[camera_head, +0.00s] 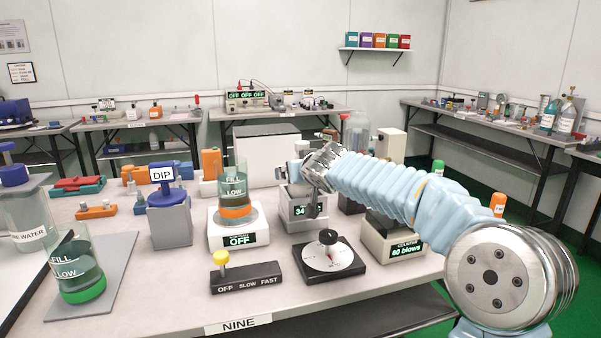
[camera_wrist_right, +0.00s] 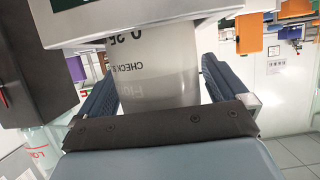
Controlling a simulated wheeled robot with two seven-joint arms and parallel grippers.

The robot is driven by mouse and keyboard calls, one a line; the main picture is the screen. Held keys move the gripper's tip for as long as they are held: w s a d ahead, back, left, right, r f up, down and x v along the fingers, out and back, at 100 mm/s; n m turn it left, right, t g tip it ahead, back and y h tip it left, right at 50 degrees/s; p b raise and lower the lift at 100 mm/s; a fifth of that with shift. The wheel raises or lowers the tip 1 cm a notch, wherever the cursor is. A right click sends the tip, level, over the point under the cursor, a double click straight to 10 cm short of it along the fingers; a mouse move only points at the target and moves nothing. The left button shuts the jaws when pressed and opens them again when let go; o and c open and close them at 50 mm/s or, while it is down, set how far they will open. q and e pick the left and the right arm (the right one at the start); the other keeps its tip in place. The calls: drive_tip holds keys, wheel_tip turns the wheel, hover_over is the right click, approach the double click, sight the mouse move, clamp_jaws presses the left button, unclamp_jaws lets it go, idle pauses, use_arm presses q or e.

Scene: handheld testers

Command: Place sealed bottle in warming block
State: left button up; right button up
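The block with the "34" display (camera_head: 300,224), which looks like the warming block, stands mid-table beyond the black dial. My right gripper (camera_head: 313,188) is over it, reaching in from the right. In the right wrist view, a grey cylinder with printed lettering (camera_wrist_right: 160,85), apparently the bottle, lies between the two fingers of my right gripper (camera_wrist_right: 158,72). I cannot tell whether both fingers press on it. Its end meets a pale slab with a dark display (camera_wrist_right: 190,22), apparently the same block; how deep it sits is hidden. In the head view the bottle is not clearly visible. My left gripper is not in view.
A beaker (camera_head: 235,180) on a white "OFF" unit (camera_head: 238,228) stands left of the block. A black dial unit (camera_head: 328,258) and a blow counter (camera_head: 395,240) stand in front and to the right. A "DIP" stand (camera_head: 170,222) is farther left.

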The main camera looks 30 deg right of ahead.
drive_tip(key=v, duration=1.2)
drive_tip(key=shift+b, duration=0.45)
